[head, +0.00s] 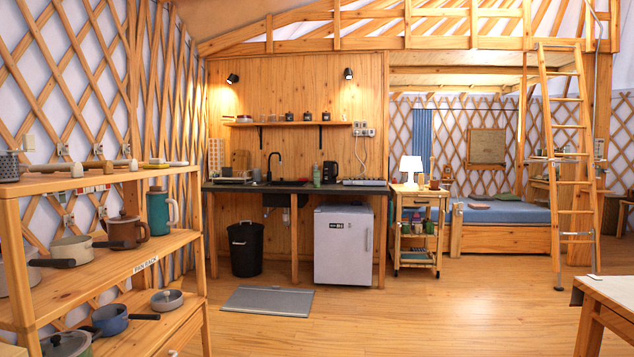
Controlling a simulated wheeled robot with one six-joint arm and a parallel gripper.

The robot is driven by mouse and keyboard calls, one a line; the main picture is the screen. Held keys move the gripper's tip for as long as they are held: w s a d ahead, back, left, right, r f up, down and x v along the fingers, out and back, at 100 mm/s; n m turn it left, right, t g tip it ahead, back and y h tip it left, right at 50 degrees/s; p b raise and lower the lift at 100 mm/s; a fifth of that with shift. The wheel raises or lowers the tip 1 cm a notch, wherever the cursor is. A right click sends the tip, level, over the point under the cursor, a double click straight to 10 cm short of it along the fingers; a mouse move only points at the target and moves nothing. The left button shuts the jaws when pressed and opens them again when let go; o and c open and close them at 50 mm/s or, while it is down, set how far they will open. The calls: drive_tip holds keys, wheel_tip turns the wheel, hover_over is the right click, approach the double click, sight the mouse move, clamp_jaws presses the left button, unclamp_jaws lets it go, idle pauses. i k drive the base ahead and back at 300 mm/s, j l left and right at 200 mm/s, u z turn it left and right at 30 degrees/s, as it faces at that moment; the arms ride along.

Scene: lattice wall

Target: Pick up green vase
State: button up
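No object shows clearly as a green vase from here. On the small wooden cart (418,192) by the bed stand a lit white lamp and a few small items, among them a slim dark upright piece (432,168), too small to make out. Green items (429,227) sit on the cart's lower shelf. A small green bottle (316,176) stands on the kitchen counter (330,187). A teal jug with a handle (158,213) stands on the pan rack at the left. My gripper is not in view.
The pan rack (146,265) with pots stands close at the left. A table corner (609,289) juts in at the lower right. A grey mat (267,300), black bin (245,249), white fridge (343,245) and ladder (570,150) stand further back. The middle floor is clear.

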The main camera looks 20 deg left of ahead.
sight(316, 173)
drive_tip(key=i+j+u, duration=0.35)
drive_tip(key=i, duration=0.7)
drive_tip(key=i+u, duration=0.35)
drive_tip(key=i, duration=4.05)
